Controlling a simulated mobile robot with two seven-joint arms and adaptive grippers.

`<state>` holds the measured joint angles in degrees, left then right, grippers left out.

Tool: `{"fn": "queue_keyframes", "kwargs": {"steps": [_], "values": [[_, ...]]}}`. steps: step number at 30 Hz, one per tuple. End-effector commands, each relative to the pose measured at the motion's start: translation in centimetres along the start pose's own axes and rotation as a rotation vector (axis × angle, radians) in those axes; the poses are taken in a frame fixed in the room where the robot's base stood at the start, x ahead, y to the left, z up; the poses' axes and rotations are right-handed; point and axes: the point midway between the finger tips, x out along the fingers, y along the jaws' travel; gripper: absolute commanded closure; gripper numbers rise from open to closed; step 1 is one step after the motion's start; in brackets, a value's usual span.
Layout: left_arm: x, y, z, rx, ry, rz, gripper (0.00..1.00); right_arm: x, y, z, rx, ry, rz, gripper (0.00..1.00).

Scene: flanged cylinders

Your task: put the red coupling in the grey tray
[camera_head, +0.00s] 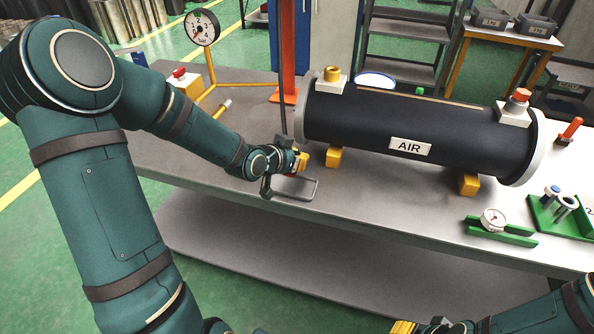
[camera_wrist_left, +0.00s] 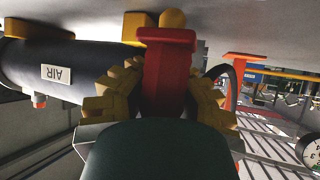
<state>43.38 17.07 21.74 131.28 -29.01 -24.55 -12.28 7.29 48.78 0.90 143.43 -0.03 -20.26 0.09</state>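The red coupling (camera_wrist_left: 168,75) shows in the left wrist view between the yellow fingers of my left gripper (camera_wrist_left: 160,98), which appear closed on both its sides. In the head view my left gripper (camera_head: 301,162) is low over the front left part of the bench, and the coupling is almost wholly hidden there. The grey tray (camera_head: 307,194) is a small open rectangle with a raised rim on the bench, directly below and beside this gripper. My right gripper (camera_head: 402,327) only shows as a yellow bit at the bottom edge; its opening is not visible.
A black AIR tank (camera_head: 375,118) on yellow feet lies right of the gripper. A red post (camera_head: 287,50) and a gauge on a yellow stand (camera_head: 202,28) are behind. Green holders (camera_head: 500,231) are at right. The bench front is clear between tray and holders.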

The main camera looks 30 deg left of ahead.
Motion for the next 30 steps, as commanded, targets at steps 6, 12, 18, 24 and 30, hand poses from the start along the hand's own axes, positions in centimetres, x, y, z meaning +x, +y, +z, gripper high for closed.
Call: {"fn": "queue_keyframes", "kwargs": {"steps": [6,12,18,24,30], "values": [[1.5,0.0,2.5,-0.002,-0.002,0.001,1.0,1.0,0.4,-0.1,0.0,0.005,0.0,0.53],[1.9,0.0,3.0,0.001,0.0,-0.001,1.0,1.1,0.4,-0.2,-0.001,0.007,0.0,0.53],[2.0,0.0,3.1,0.001,0.0,-0.001,1.0,1.3,0.5,-0.2,-0.001,0.007,0.0,0.53],[2.0,0.0,3.3,0.0,0.0,0.0,0.64,1.4,0.5,-0.2,-0.001,0.008,0.001,0.53],[2.0,0.0,3.3,0.0,0.0,0.0,0.64,1.4,0.5,-0.2,-0.001,0.008,0.0,0.53]]}}
